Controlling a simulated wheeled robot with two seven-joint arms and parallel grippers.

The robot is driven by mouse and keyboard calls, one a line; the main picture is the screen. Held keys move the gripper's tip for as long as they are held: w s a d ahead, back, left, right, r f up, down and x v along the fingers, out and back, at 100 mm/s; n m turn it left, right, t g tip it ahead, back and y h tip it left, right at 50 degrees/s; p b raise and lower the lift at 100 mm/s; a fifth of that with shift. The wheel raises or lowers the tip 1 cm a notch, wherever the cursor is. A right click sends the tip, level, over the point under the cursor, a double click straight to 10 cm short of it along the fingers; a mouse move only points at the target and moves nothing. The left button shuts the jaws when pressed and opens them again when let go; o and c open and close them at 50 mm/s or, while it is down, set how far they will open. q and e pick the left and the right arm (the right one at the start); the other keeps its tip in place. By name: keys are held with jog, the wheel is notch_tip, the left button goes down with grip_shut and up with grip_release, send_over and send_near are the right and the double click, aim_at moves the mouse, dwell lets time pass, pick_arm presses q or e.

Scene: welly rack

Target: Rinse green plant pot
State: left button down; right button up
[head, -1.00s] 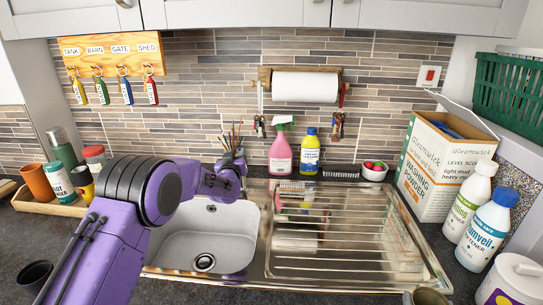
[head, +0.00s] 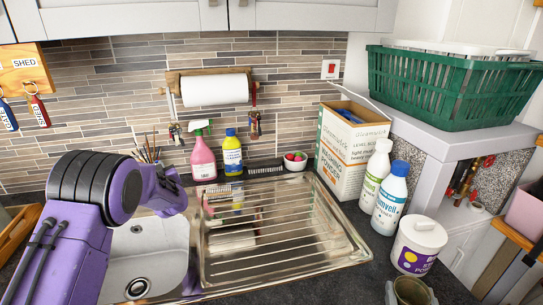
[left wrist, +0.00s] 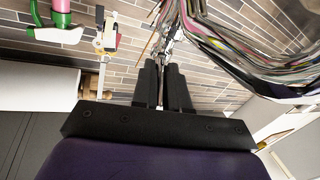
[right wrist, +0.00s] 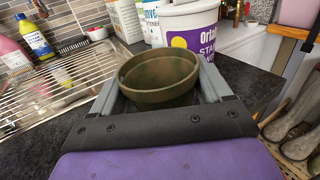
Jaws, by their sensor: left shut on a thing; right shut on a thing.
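The plant pot (right wrist: 160,72) is round, open-topped and dull brown-green in the right wrist view. My right gripper (right wrist: 158,88) is shut on it, one finger on each side, and holds it upright. In the head view a dark round rim, apparently the pot (head: 411,291), shows at the bottom edge. My left gripper (left wrist: 163,72) has its fingers together on a small shiny metal part, which looks like part of the tap; the hold is not clear. The sink bowl (head: 172,240) looks empty.
The ribbed drainer (head: 285,235) is right of the bowl. Behind it stand a pink spray bottle (head: 203,157) and a yellow bottle (head: 232,155). A washing powder box (head: 350,150), softener bottles (head: 390,200) and a white tub (head: 418,247) crowd the right counter.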

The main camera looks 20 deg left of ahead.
pick_arm(q)
jog(key=c, duration=1.1)
grip_release()
jog(key=shift+c, duration=0.2)
pick_arm(e)
notch_tip(320, 180, up, 4)
jog(key=p, duration=0.3)
jog(key=shift+s+d+f+p, duration=0.1)
jog(key=shift+p, duration=0.25)
pick_arm(q)
jog(key=v, duration=1.2)
